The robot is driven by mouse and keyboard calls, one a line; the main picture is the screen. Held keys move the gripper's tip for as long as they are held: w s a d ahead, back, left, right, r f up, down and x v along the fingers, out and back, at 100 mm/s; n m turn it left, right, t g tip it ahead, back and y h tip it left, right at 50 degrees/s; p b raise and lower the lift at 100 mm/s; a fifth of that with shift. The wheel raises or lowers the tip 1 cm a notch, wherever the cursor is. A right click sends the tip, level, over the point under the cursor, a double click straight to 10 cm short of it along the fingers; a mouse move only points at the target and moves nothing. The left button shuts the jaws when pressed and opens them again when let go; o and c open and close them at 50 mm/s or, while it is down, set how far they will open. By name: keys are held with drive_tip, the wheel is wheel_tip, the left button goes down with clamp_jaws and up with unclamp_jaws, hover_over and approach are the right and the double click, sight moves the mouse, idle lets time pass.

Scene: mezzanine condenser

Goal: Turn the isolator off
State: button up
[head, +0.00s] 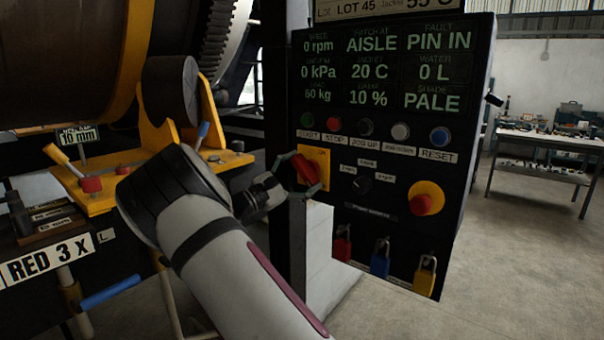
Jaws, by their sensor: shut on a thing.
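The isolator (318,158) is a red rotary handle on a yellow plate, low on the left of the black control panel (460,130). My gripper (304,175) reaches it from the left, with its fingers around the red handle and shut on it. The handle looks tilted, its upper left end toward the gripper. The fingers and wrist hide part of the handle and plate, and I cannot read any position marks. The panel display reads 0 rpm, 0 kPa and PIN IN.
Red, blue and yellow padlocks (380,262) hang below. A drum machine with a yellow bracket (160,130) stands left. A workbench (545,150) is far right, with open floor before it.

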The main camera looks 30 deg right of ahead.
drive_tip(key=o, duration=1.1)
drive_tip(key=v, duration=1.2)
drive_tip(key=shift+f, duration=0.1)
